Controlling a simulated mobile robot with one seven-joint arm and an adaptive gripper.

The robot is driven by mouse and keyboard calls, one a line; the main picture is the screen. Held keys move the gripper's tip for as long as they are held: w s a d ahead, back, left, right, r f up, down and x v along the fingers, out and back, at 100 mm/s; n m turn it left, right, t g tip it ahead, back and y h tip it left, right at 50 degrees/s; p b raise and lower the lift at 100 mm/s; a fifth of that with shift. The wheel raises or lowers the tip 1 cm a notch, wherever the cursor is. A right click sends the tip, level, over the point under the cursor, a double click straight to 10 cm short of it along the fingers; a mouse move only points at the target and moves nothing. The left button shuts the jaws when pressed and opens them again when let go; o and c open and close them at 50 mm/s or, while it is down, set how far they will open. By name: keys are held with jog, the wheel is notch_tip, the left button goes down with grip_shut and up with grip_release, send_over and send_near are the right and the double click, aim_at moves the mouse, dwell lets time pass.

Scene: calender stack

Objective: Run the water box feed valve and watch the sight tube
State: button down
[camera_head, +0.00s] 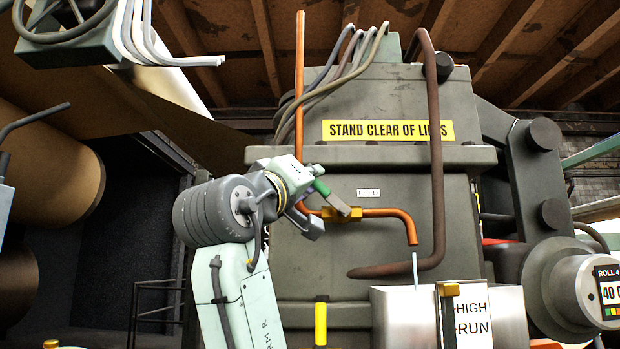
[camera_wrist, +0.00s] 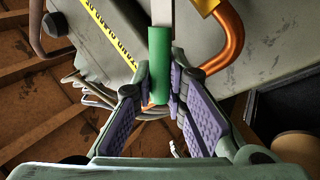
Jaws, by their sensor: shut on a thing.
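The feed valve is a brass body (camera_head: 343,213) on a copper pipe (camera_head: 385,212), below a small "FELD" label. Its lever has a green grip (camera_head: 321,187), tilted down toward the valve. My gripper (camera_head: 312,196) is shut on this green grip, which shows between the purple-padded fingers in the wrist view (camera_wrist: 158,50). A thin pale stream (camera_head: 415,268) runs below the pipe's spout toward the steel water box (camera_head: 398,305). The sight tube (camera_head: 447,318), with a brass cap, stands on the box front beside the "HIGH / RUN" plate (camera_head: 475,315). Its water level is not readable.
A bent rusty pipe (camera_head: 433,150) hangs right of the valve. A yellow post (camera_head: 320,323) stands below. A roll unit with a display (camera_head: 590,290) is at right, and large brown rolls (camera_head: 60,165) are at left.

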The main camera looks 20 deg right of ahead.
jog(key=c, duration=1.6)
grip_release()
jog(key=v, duration=1.2)
dwell(4.8)
